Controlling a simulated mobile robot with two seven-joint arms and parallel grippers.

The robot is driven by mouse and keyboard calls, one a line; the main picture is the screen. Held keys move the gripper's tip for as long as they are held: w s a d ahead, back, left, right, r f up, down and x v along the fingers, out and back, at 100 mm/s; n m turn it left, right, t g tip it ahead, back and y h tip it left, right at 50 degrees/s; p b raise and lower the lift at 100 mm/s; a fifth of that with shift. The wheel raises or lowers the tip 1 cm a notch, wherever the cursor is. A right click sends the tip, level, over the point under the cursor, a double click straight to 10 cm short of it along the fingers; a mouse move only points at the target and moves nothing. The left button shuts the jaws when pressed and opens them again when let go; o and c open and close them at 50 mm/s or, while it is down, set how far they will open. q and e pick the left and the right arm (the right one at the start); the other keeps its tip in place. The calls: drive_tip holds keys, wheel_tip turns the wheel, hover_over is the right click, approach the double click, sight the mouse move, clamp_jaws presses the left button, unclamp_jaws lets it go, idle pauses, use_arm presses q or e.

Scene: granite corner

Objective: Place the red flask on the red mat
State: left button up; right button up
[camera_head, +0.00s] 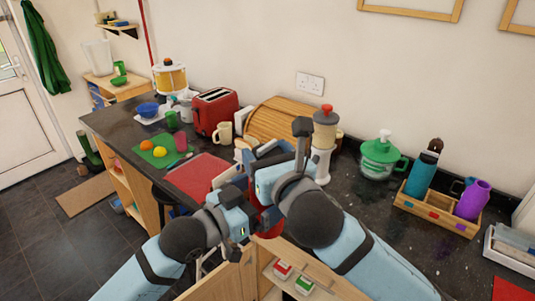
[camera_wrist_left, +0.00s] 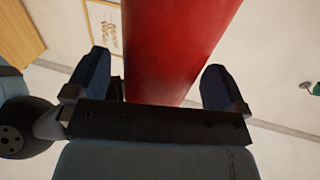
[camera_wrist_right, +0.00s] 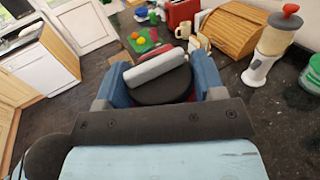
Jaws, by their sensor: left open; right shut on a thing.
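The red flask (camera_head: 269,222) is mostly hidden behind my arms in the head view. My right gripper (camera_head: 262,160) is shut on its upper end; the right wrist view shows the flask's black lid with a grey handle (camera_wrist_right: 157,68) between the fingers. My left gripper (camera_head: 238,188) is open, its fingers on either side of the red flask body (camera_wrist_left: 178,45) in the left wrist view. Whether they touch it, I cannot tell. A flat red surface (camera_head: 200,173) lies on the counter behind the grippers. Another red patch (camera_head: 513,290) shows at the bottom right edge. I cannot tell which is the mat.
A green board (camera_head: 143,155) with fruit, a red toaster (camera_head: 215,110), a cream mug (camera_head: 223,133) and a wooden bread box (camera_head: 275,118) stand behind. A grinder (camera_head: 325,130), a green-lidded jar (camera_head: 380,158) and a wooden caddy (camera_head: 432,214) stand right. Dark counter is bare between jar and caddy.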

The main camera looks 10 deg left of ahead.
drive_tip(key=shift+r, duration=0.1)
use_arm(q)
drive_tip(key=v, duration=1)
wheel_tip(320, 180, down, 17)
drive_tip(key=a+n+y, duration=0.2)
drive_tip(key=n+y, duration=0.1)
drive_tip(key=y, duration=0.2)
drive_tip(key=s+a+f+n+g+y, duration=0.1)
drive_tip(key=s+f, duration=0.4)
drive_tip(key=f, duration=0.4)
drive_tip(key=s+a+f+n+g+y, duration=0.1)
drive_tip(key=s+f+y, duration=0.1)
drive_tip(key=s+f, duration=0.4)
wheel_tip(320, 180, down, 3)
drive_tip(key=shift+s+f+g, duration=0.1)
drive_tip(key=shift+s+g, duration=0.2)
drive_tip(key=shift+g, duration=0.1)
